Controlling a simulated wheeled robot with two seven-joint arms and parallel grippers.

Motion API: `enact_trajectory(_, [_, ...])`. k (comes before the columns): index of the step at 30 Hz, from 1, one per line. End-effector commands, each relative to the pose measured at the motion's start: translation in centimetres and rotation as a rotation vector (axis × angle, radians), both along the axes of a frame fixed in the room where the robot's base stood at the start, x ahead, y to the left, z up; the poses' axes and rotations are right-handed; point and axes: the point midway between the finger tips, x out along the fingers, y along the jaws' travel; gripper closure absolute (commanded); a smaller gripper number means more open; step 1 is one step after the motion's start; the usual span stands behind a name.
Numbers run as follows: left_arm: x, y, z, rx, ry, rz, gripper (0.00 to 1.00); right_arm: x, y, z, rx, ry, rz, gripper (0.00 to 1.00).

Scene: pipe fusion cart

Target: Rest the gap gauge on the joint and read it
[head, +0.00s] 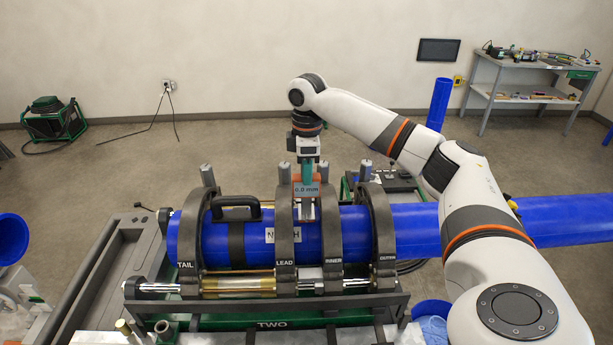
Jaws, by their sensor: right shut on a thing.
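The blue pipe (255,242) lies in the fusion cart's clamp rings, labelled TAIL (188,235), LEAD (285,240), a partly readable INNER ring (331,245) and a rightmost ring (382,235). My right gripper (306,178) points down above the gap between the LEAD ring and the ring to its right. It is shut on the gap gauge (306,190), whose display reads 0.0 mm. The gauge's lower end reaches down to the top of the pipe there; I cannot tell whether it touches. The joint itself is mostly hidden. My left gripper does not show.
A black handle (235,208) is strapped on the pipe left of the LEAD ring. The pipe runs on to the right (560,220), beneath my right arm. A grey tray (110,260) stands left of the cart. A workbench (530,72) is at the back right.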

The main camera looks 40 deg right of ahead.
Motion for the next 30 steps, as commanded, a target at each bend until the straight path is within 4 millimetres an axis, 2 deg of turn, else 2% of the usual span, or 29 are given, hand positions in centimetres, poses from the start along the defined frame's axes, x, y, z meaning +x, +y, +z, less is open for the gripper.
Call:
enact_trajectory(1, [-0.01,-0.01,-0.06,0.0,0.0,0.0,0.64,-0.15,0.06,-0.49,-0.001,0.011,0.002,0.95])
enact_trajectory(25, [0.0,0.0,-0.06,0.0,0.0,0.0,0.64,-0.15,0.05,-0.49,-0.001,0.011,0.001,0.95])
enact_trajectory(30, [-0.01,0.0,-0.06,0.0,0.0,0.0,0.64,-0.09,0.06,0.1,0.0,0.009,0.001,0.95])
